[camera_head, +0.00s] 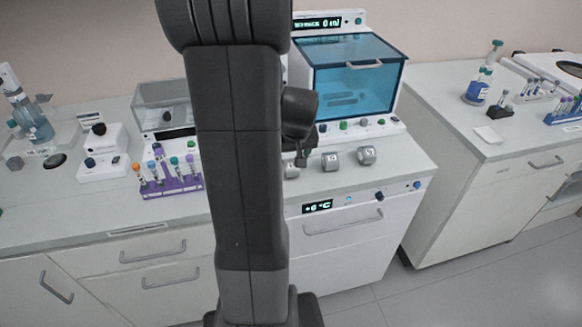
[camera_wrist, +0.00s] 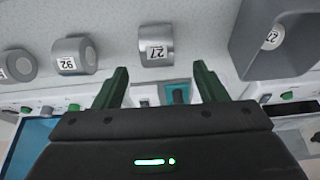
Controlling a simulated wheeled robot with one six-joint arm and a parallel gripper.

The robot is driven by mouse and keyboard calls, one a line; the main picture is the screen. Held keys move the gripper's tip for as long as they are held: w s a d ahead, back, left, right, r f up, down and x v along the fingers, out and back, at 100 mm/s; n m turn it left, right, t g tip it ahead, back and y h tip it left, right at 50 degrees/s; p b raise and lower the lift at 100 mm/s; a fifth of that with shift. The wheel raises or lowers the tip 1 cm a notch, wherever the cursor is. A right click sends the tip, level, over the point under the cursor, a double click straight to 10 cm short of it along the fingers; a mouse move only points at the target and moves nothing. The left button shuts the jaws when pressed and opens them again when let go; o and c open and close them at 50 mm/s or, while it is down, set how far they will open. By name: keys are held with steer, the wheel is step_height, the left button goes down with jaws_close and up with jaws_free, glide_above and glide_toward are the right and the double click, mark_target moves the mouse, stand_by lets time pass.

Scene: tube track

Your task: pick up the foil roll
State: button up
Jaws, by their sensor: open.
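Several short silver-grey rolls with white number labels stand in a row on the white counter; which one is the foil roll I cannot tell for certain. In the wrist view, one roll (camera_wrist: 155,45) labelled 27 lies just beyond and between my open green fingertips, with no contact visible. Another roll (camera_wrist: 75,57) is to its left, and a third (camera_wrist: 17,66) is at the left edge. In the head view, two rolls (camera_head: 331,162) (camera_head: 366,155) show clearly; another is partly hidden behind my arm. My gripper (camera_head: 302,160) (camera_wrist: 159,72) is open and empty, partly hidden in the head view.
A larger grey hollow piece (camera_wrist: 272,40) is at the right of the wrist view. A blue-windowed cabinet (camera_head: 352,80) with a control row stands behind the rolls. A purple tube rack (camera_head: 172,185) is left of my arm. The counter's front right is clear.

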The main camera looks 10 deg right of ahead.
steer(key=shift+p+x, duration=0.6)
steer(key=shift+x, duration=2.25)
steer(key=shift+d, duration=0.15)
steer(key=c, duration=1.1)
